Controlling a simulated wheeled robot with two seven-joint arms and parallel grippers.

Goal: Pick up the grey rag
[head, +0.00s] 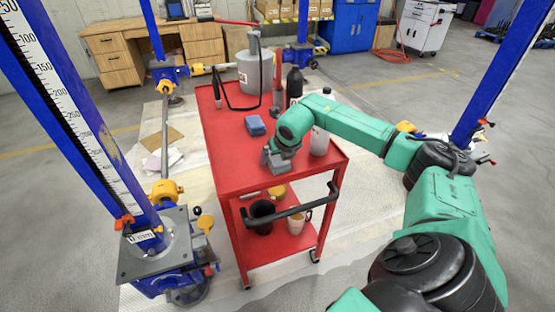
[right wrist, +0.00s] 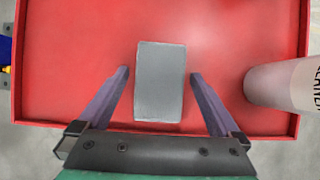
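The grey rag (right wrist: 160,82) is a flat grey rectangle on the red cart top in the right wrist view. My right gripper (right wrist: 160,74) is open, with one finger on each side of the rag and a gap on both sides. In the head view my right gripper (head: 273,160) points down over the near part of the cart top and largely hides the rag. Whether the fingertips touch the cart top cannot be told. My left gripper is not in view.
A white bottle (head: 320,140) stands right of the gripper, also in the right wrist view (right wrist: 280,84). A blue folded cloth (head: 255,125), a dark bottle (head: 294,86) and a grey canister (head: 254,72) stand farther back on the red cart (head: 228,165). Blue posts flank the cart.

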